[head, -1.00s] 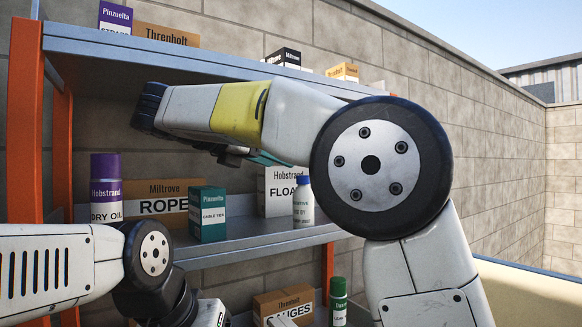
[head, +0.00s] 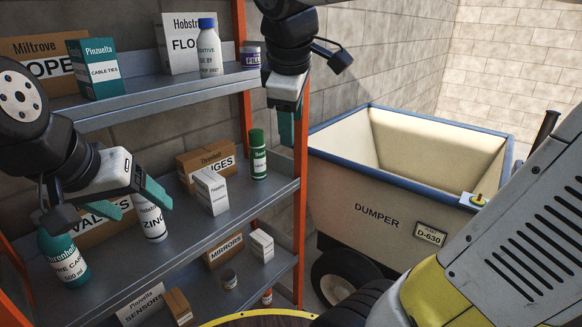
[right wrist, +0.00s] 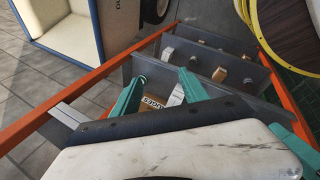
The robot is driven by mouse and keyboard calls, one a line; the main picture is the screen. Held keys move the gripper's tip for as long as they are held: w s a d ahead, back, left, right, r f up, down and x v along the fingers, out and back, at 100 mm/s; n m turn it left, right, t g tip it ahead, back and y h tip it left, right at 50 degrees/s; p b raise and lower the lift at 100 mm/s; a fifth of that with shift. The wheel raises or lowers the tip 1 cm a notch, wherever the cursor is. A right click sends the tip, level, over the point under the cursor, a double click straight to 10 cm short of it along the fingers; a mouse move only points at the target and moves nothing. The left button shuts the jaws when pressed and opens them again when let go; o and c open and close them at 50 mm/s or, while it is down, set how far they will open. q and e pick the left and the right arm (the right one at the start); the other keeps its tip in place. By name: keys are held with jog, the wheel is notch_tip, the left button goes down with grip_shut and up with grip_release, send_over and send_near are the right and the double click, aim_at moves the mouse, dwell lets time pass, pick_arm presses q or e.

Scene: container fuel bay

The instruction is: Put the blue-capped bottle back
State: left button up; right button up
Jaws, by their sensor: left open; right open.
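The blue-capped bottle (head: 208,52), white with dark print, stands upright on the upper shelf (head: 150,97) in the head view, in front of a white box. No gripper touches it. My right gripper (head: 287,125) is to its right and lower, by the orange rack post; one teal finger shows clearly there. In the right wrist view both teal fingers (right wrist: 163,80) are apart with nothing held between them. My left gripper (head: 135,203) is open at lower left, in front of the middle shelf's goods, near a white ZINC bottle (head: 150,218) that it partly hides.
A small purple-lidded jar (head: 250,57) stands right of the bottle, and a teal cable ties box (head: 95,68) to the left. A green bottle (head: 258,155) and white box (head: 211,190) stand on the middle shelf. A cream dumper (head: 370,205) stands right of the rack.

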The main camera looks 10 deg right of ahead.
jog(key=s+f+m+t+y, duration=0.1)
jog(key=s+f+m+y, duration=0.2)
jog(key=s+f+m, duration=0.5)
jog(key=m, duration=0.3)
jog(key=shift+s+d+f+m+y, duration=0.15)
jog(key=shift+s+f+m+y, duration=0.1)
jog(key=shift+s+m+y, duration=0.1)
